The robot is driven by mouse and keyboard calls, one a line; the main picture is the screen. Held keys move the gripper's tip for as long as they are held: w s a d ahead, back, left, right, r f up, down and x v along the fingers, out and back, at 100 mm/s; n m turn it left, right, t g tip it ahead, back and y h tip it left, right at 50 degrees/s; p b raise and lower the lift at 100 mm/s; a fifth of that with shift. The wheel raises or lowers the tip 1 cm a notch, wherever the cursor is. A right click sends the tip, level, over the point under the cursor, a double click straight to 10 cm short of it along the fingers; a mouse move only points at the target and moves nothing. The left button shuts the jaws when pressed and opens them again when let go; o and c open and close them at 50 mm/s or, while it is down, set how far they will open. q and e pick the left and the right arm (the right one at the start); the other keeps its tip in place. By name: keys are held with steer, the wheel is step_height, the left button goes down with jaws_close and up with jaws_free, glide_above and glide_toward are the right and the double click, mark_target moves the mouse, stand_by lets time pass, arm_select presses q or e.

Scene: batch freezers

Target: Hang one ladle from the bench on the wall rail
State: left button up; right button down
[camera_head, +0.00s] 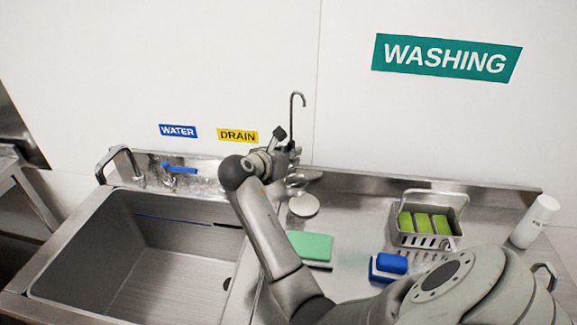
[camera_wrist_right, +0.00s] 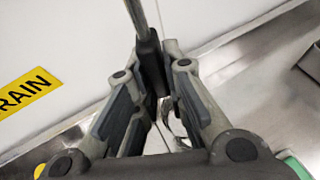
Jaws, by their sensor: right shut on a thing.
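My right gripper (camera_head: 291,155) is shut on a ladle, whose thin metal handle (camera_head: 292,120) stands nearly upright with its hooked end at the top, in front of the white wall. In the right wrist view the handle (camera_wrist_right: 139,14) rises from between the fingertips (camera_wrist_right: 152,75). The lower part of the held ladle is mostly hidden by my gripper and arm. Shiny rounded metal pieces (camera_head: 303,205) show just below the gripper over the bench; I cannot tell which belong to the held ladle. No wall rail shows in either view. My left gripper is not in view.
A sink (camera_head: 165,268) with a tap (camera_head: 117,153) lies left. On the bench (camera_head: 345,215) are a green pad (camera_head: 311,247), a blue brush or block (camera_head: 388,266), a metal basket (camera_head: 428,239) with green sponges and a white bottle (camera_head: 535,220). Wall signs hang behind.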

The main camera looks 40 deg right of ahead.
steer(key=shift+w+f, duration=0.25)
step_height(320, 180, down, 2)
steer(key=shift+a+f+p, duration=0.1)
steer(key=shift+f+p, duration=0.1)
steer(key=shift+p, duration=0.15)
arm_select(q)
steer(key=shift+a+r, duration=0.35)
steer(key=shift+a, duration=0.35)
arm_select(e)
steer(key=shift+f, duration=0.4)
steer(key=c, duration=1.5)
jaws_free()
steer(key=shift+f, duration=0.15)
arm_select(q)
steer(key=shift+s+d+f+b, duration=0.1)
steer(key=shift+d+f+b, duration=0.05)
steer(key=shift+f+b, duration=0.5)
arm_select(e)
steer(key=v, duration=1.2)
